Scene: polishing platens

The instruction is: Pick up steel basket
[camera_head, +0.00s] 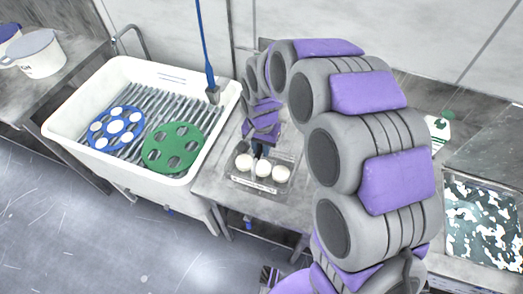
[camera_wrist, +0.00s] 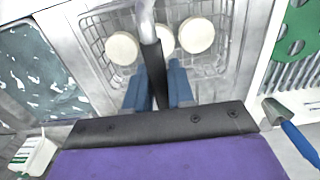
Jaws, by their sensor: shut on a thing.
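The steel basket (camera_head: 287,185) is a shallow wire-mesh basket on the grey bench between the white tub and my arm. Three white round pieces lie in it. A pale label is on its front side. In the wrist view the basket (camera_wrist: 227,67) has a metal handle (camera_wrist: 147,22) with a dark grip rising over its middle. My gripper (camera_wrist: 158,84) has blue fingers on either side of the dark grip and is shut on it. In the head view my gripper (camera_head: 259,150) is above the basket, partly hidden by my wrist. I cannot tell whether the basket touches the bench.
The white tub (camera_head: 62,123) at left holds a blue disc (camera_head: 117,127) and a green disc (camera_head: 172,148) on a ribbed rack. A blue-handled brush (camera_head: 205,50) leans there. A white pail (camera_head: 38,54) stands far left. At right are a bottle (camera_head: 437,134) and a speckled basin (camera_head: 484,222).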

